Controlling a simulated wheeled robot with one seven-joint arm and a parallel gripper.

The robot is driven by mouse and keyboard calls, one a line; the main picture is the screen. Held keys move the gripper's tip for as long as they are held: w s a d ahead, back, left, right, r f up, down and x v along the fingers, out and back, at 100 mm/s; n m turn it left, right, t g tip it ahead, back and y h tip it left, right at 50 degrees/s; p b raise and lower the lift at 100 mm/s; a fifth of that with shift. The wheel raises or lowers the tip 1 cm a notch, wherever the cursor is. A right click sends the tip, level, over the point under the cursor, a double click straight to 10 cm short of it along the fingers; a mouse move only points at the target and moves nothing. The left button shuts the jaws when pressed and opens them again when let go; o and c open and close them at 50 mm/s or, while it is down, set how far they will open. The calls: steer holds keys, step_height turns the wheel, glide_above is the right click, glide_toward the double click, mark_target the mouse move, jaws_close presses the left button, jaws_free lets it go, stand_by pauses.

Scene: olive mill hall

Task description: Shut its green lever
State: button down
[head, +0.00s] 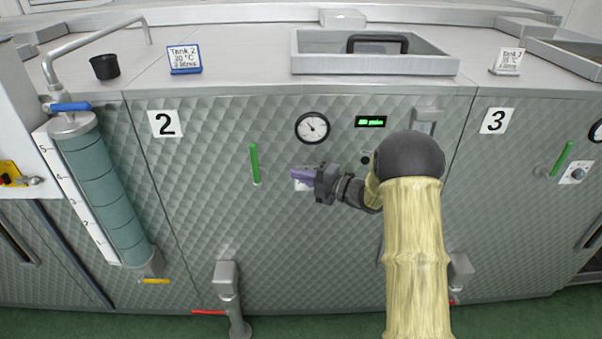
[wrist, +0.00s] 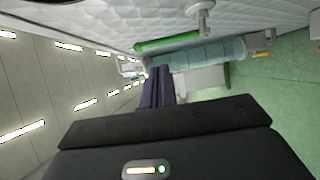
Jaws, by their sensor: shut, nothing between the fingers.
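A green lever (head: 255,165) stands upright on the quilted metal front of the machine marked 2, left of the round gauge. Its lower end sits on a small pivot. In the wrist view the green lever (wrist: 168,42) shows as a bar beyond the fingertips and to the side of them. My gripper (head: 293,171) is shut and empty, to the right of the lever and apart from it, with its purple fingers pointing left. The shut fingers (wrist: 158,72) also show in the wrist view. A small white plate behind the fingers is partly hidden.
Another green lever (head: 562,158) is on the machine marked 3. The gauge (head: 312,127) and green display (head: 370,121) sit above my gripper. A teal cylinder (head: 105,185) with a scale stands at left. A spout (head: 228,300) with a red handle juts out below.

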mark_target(257, 161)
steer(key=p+x, duration=0.3)
steer(key=x, duration=0.8)
steer(key=shift+w, duration=0.15)
